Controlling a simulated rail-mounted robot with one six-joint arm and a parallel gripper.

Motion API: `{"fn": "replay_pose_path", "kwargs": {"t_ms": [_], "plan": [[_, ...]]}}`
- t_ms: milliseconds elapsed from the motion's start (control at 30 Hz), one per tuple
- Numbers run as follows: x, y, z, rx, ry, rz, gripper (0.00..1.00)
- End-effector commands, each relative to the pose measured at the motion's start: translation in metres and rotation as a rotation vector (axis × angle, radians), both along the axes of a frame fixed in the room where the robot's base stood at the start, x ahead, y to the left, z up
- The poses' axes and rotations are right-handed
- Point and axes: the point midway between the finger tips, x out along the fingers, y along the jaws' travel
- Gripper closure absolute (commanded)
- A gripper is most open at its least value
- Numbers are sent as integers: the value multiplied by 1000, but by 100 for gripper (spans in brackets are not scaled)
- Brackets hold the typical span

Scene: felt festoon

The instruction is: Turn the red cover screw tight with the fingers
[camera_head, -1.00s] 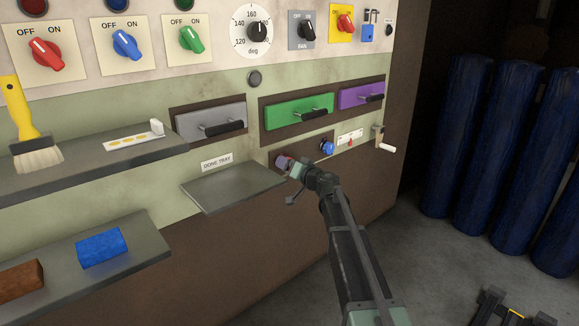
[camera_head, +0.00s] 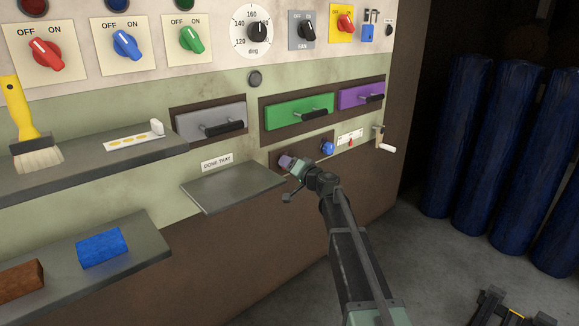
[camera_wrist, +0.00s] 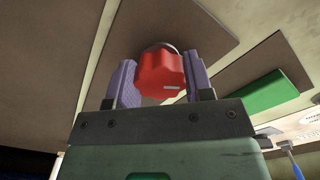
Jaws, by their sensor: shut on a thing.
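The red cover screw (camera_wrist: 160,72) is a lobed red knob with a small pale mark on its face, centred in the wrist view. The two purple fingers of my gripper (camera_wrist: 161,80) stand on either side of it and are shut on it. In the head view my gripper (camera_head: 288,162) is at the dark strip below the green drawer, right of the done tray (camera_head: 232,186). There the fingers and wrist hide the red screw. A blue screw (camera_head: 327,148) sits on the same strip to the right, clear of my gripper.
Above are a grey drawer (camera_head: 211,122), a green drawer (camera_head: 299,110) and a purple drawer (camera_head: 361,95) with protruding handles. A small gauge plate (camera_head: 350,138) and a crank (camera_head: 384,144) are to the right. Shelves with a brush (camera_head: 38,158) and blocks stand left.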

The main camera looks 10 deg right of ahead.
Motion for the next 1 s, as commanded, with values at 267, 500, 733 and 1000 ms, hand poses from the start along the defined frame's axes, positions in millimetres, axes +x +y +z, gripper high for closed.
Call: {"fn": "replay_pose_path", "kwargs": {"t_ms": [267,500,733,1000], "plan": [[-1,0,0,199,118,1,76],[-1,0,0,348,206,1,76],[-1,0,0,436,257,1,76],[-1,0,0,469,277,1,76]]}}
